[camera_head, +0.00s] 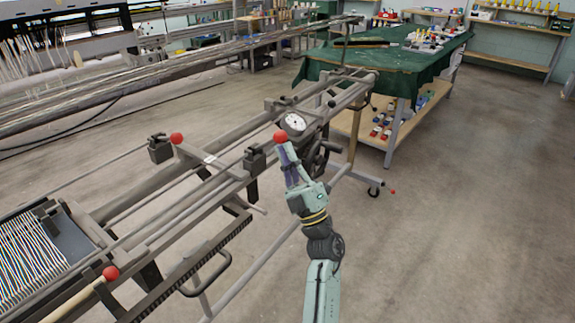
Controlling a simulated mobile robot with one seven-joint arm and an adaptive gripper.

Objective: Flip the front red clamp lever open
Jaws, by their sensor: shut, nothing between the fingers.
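Three red ball knobs show on the metal warp frame. One knob (281,137) is right at the tips of my gripper (287,152), beside a round dial. Whether my fingers touch it I cannot tell. My gripper is shut with nothing held, and it hides what lies below this knob. A second red knob (176,138) tops a lever bar further left. A third red knob (111,273) is at the end of a pale rod at the lower left. I cannot tell which of them is the front clamp lever.
The long metal frame (130,215) runs diagonally from lower left to upper right. A white dial (294,122) and a dark handwheel (319,158) sit by my gripper. A green-covered table (397,66) stands behind. The floor at the right is clear.

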